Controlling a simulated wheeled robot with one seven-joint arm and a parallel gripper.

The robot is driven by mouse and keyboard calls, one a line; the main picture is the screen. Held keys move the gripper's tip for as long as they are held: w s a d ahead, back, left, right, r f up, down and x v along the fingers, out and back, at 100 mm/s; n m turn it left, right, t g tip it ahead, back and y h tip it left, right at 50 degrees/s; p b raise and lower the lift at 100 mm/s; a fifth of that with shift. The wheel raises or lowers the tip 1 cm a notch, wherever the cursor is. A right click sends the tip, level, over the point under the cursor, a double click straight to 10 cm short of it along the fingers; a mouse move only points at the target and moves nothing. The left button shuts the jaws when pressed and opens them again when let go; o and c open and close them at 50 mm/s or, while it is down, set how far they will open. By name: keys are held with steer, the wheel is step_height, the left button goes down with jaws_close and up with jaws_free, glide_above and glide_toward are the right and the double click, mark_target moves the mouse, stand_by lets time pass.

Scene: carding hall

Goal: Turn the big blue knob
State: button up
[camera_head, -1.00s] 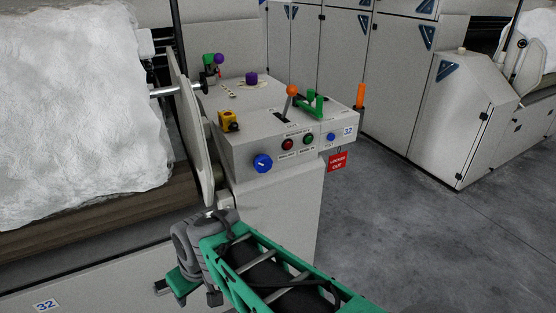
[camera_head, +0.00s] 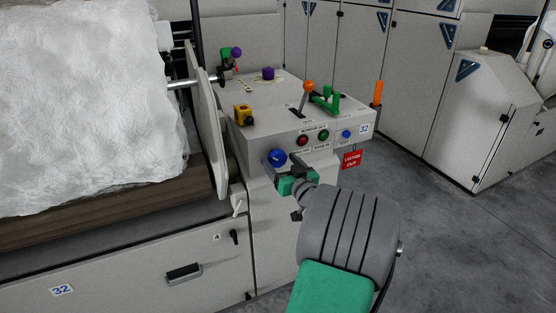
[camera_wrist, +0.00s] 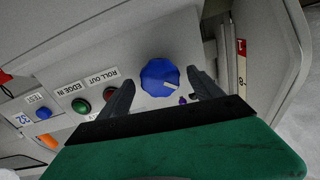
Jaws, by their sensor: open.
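The big blue knob (camera_head: 277,157) is on the front face of the grey control box (camera_head: 259,136), at its lower left. My gripper (camera_head: 291,174) is just in front of and below the knob in the head view. In the wrist view my gripper (camera_wrist: 163,90) is open, one dark finger on each side of the knob, nearer the right one. I cannot tell whether either finger touches it.
A red button (camera_head: 302,141), a green button (camera_head: 323,135) and a small blue button (camera_head: 346,134) sit to the right. Levers, including an orange-topped one (camera_head: 308,86), stand on top. A red tag (camera_head: 352,159) hangs at right. White fibre (camera_head: 85,110) is at left.

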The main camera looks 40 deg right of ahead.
steer(key=shift+x, duration=1)
steer(key=c, duration=1.4)
